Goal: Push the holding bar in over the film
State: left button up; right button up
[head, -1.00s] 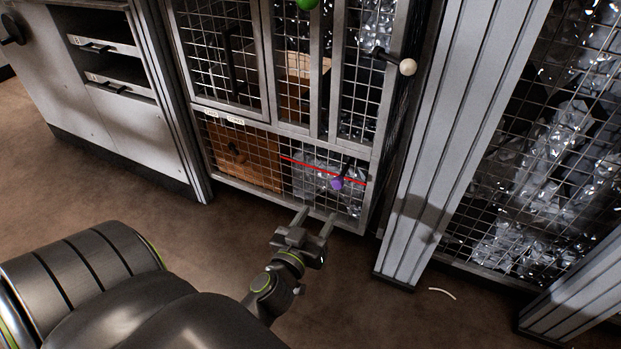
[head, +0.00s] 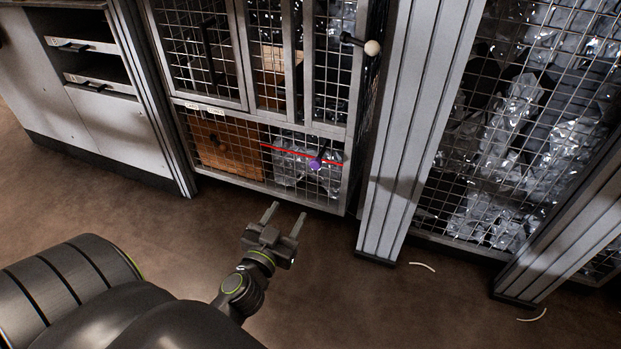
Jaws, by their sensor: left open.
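Crumpled clear film (head: 292,168) lies behind the wire mesh in the lower right part of the cage (head: 345,185). A short dark bar with a purple knob (head: 316,163) sticks out of the mesh in front of this film. A second dark bar with a white knob (head: 372,47) sticks out higher up on the right. I cannot tell for sure which is the holding bar. My left gripper (head: 287,210) is open and empty, in front of and below the purple knob, apart from the cage. My right gripper is not in view.
A red line (head: 300,154) runs across the lower mesh. A brown box (head: 228,150) sits behind the mesh to the left. A grey ribbed post (head: 420,110) stands right of the cage. A white cabinet (head: 85,125) is at left. The brown floor (head: 120,210) before the cage is mostly clear.

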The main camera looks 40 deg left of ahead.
pick_arm(q)
send_near(314, 166)
jog(key=x, duration=0.9)
jog(key=shift+c, duration=0.2)
jog(key=shift+w, duration=0.1)
grip_shut()
